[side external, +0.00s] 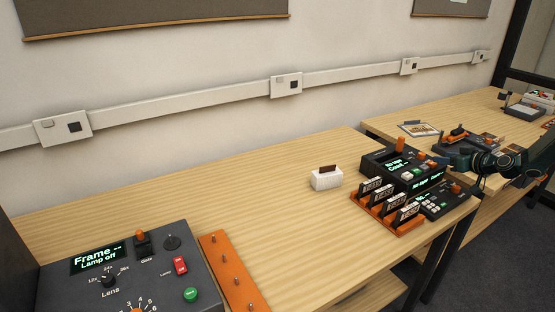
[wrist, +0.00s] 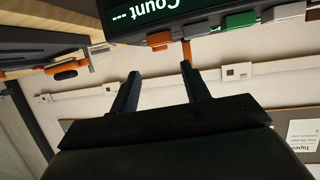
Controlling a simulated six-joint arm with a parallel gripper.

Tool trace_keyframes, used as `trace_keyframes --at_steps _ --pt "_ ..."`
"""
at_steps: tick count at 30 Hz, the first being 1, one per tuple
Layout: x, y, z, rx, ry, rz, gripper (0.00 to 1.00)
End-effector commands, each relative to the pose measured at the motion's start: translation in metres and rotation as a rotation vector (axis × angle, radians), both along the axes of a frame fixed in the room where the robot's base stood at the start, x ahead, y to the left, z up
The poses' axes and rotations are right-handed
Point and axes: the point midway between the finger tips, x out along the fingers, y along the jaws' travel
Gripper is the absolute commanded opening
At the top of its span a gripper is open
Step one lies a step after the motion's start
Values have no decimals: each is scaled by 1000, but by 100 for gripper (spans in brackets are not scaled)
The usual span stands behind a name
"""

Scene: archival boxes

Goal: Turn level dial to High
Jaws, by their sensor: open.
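No label reading "Level" or "High" is legible in either view, so I cannot tell which dial is the level dial. My gripper (wrist: 161,70) is open with nothing between its fingers in the wrist view. Its fingers point toward the edge of a dark console with a green "Count" display (wrist: 145,10). An orange part (wrist: 160,40) on that console lies just beyond the fingertips, and a thin orange piece (wrist: 186,50) shows by the right fingertip. In the side view the dark console (side external: 385,163) stands at the right, beside my arm; my fingers are not clear there.
A grey console (side external: 75,290) at the front left has a lens dial (side external: 109,281), a red switch (side external: 181,265) and a green button (side external: 191,295). Labelled cards stand in an orange rack (side external: 403,227). A white card box (side external: 326,179) sits mid-table; wood around it is clear.

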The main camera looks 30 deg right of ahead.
Motion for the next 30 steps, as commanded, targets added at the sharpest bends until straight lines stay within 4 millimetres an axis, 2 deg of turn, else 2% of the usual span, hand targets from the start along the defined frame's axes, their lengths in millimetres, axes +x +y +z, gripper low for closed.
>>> trace_keyframes --at_steps 6,18,30 --pt "27 -4 -11 0 -1 2 47" --pt "68 -11 -28 -1 -2 1 47" --pt "83 -13 -35 0 0 0 47"
